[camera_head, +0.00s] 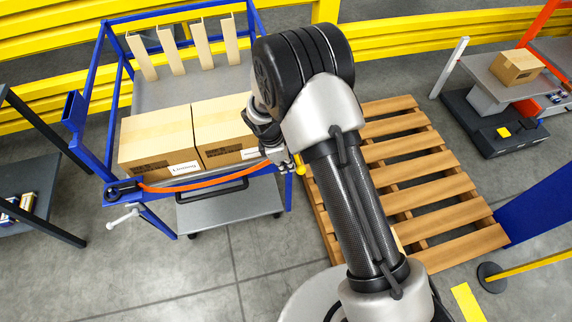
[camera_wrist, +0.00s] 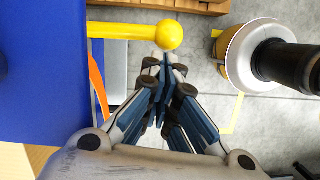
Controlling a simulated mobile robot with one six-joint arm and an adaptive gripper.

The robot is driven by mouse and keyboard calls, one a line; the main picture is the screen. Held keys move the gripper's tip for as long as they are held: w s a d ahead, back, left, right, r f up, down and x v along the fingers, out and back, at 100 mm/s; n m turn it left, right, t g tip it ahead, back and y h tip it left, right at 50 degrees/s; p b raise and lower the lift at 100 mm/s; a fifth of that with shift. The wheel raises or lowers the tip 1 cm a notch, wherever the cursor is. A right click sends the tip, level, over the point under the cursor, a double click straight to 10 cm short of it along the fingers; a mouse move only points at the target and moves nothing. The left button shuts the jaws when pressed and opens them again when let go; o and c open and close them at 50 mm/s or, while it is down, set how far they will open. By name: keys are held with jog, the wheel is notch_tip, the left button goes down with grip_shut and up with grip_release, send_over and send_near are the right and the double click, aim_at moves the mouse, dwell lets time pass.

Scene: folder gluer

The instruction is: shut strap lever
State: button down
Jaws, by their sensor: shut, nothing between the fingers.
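The strap lever (camera_wrist: 130,31) is a yellow bar ending in a round yellow ball, at the top of the wrist view. It runs sideways from the blue frame (camera_wrist: 40,70). In the head view only its yellow ball (camera_head: 300,170) shows clearly, at the right front corner of the blue cart. The orange strap (camera_head: 195,187) runs across the front of two cartons and also shows in the wrist view (camera_wrist: 97,82). My gripper (camera_wrist: 166,64) is shut and empty. Its fingertips are close to the ball; I cannot tell whether they touch it.
The cart (camera_head: 108,103) holds two cartons (camera_head: 157,142) and several upright cardboard pieces (camera_head: 198,42). A pale T-handle (camera_head: 122,217) sticks out at its left front corner. A wooden pallet (camera_head: 420,172) lies right of my arm.

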jog(key=shift+d+n, duration=0.3)
jog(key=shift+d, duration=0.05)
jog(key=shift+d+n+p, duration=0.35)
jog(key=shift+d+n, duration=0.05)
jog(key=shift+d+r+n+t+p, duration=0.1)
jog(key=shift+d+n+t+p, duration=0.4)
jog(key=shift+d+n, duration=0.55)
jog(key=w+d+n+t+y+p, duration=0.1)
jog(key=w+d+n+p, duration=0.3)
jog(key=d+n+p, duration=0.2)
jog(key=shift+w+d+n+y+p, duration=0.2)
jog(key=shift+d+n+y+p, duration=0.3)
jog(key=shift+n, duration=0.65)
jog(key=shift+d, duration=0.1)
